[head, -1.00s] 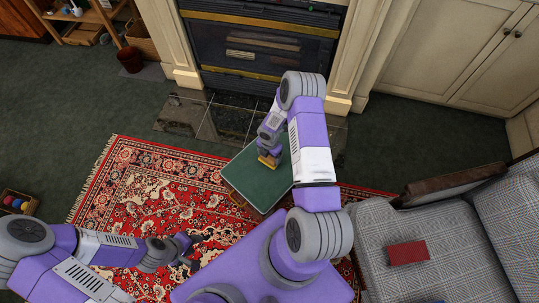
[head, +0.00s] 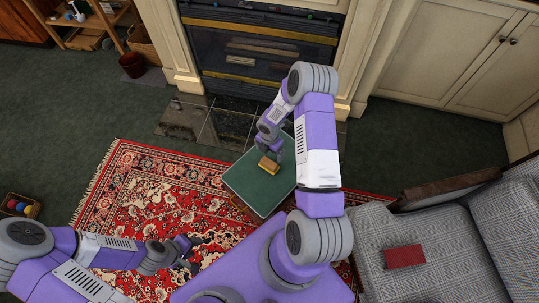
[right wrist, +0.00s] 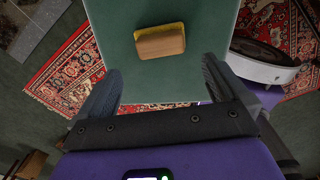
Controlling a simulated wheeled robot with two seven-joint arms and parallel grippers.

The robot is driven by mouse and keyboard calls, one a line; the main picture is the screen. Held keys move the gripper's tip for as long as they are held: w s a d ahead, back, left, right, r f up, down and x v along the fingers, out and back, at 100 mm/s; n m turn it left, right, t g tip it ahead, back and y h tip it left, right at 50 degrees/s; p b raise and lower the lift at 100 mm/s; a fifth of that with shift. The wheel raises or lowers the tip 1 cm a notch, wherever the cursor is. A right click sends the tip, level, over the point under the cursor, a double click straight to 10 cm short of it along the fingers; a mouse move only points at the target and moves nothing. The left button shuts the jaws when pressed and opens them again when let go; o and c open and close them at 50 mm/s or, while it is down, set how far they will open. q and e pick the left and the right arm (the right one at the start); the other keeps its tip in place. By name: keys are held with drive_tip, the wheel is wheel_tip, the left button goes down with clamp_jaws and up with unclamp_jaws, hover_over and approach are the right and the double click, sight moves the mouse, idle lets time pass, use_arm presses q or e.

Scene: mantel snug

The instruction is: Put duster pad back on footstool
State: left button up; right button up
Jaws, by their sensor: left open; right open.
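The duster pad (head: 268,165), a wooden block with a yellow underside, lies on the green top of the footstool (head: 254,194). In the right wrist view the duster pad (right wrist: 160,42) rests flat on the green top (right wrist: 118,22), apart from my fingers. My right gripper (head: 272,148) is just above and behind the pad in the head view. In the right wrist view the right gripper (right wrist: 162,84) is open, with nothing between its fingers. My left gripper (head: 194,252) is open and empty over the rug at the lower left.
A patterned red rug (head: 150,190) lies under the footstool. The fireplace (head: 262,50) stands behind it. A checked sofa (head: 370,235) with a red book-like block (head: 405,257) is at the right. A small box of coloured balls (head: 18,207) sits at the far left.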

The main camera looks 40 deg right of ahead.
drive_tip(key=s+a+r+m+y, duration=0.2)
drive_tip(key=s+a+m, duration=0.5)
drive_tip(key=a+m, duration=0.5)
drive_tip(key=s+a+r+m+y, duration=0.2)
drive_tip(key=s+a+m, duration=0.4)
drive_tip(key=a+m, duration=0.6)
drive_tip(key=shift+s+t+p, duration=0.3)
drive_tip(key=shift+s+p, duration=0.05)
drive_tip(key=shift+s, duration=0.05)
drive_tip(key=shift+r+p, duration=0.7)
drive_tip(key=shift+p, duration=0.1)
